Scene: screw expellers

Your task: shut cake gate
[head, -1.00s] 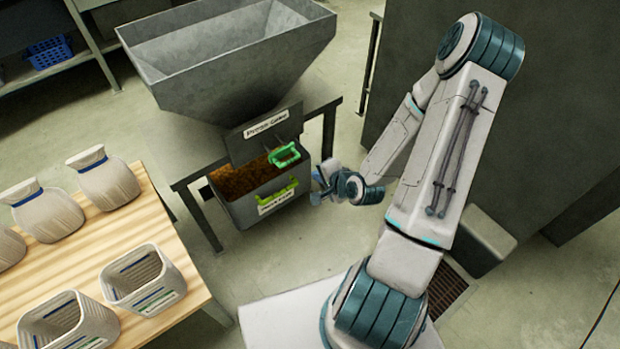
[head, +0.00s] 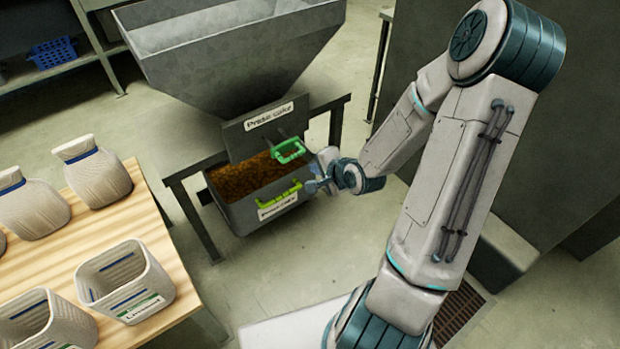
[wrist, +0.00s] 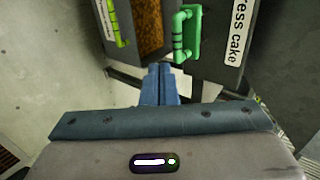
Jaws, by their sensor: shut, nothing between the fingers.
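The press cake gate (head: 240,139) is a grey plate with a "Press cake" label, below the hopper. Its bright green handle (head: 289,151) stands out over the cake bin. The handle also shows in the wrist view (wrist: 186,35), just beyond and right of my fingertips. My gripper (head: 313,186) is shut and empty, beside the bin's right end and below the handle in the head view. The shut blue fingers (wrist: 159,72) point toward the handle in the wrist view, seemingly apart from it. I cannot tell how far the gate's opening is covered.
A grey bin (head: 245,212) with a yellow-green handle (head: 278,194) holds brown press cake (head: 245,178) under the grey hopper (head: 230,60). A wooden table (head: 130,240) with sacks and baskets stands left. Floor in front of the bin is clear.

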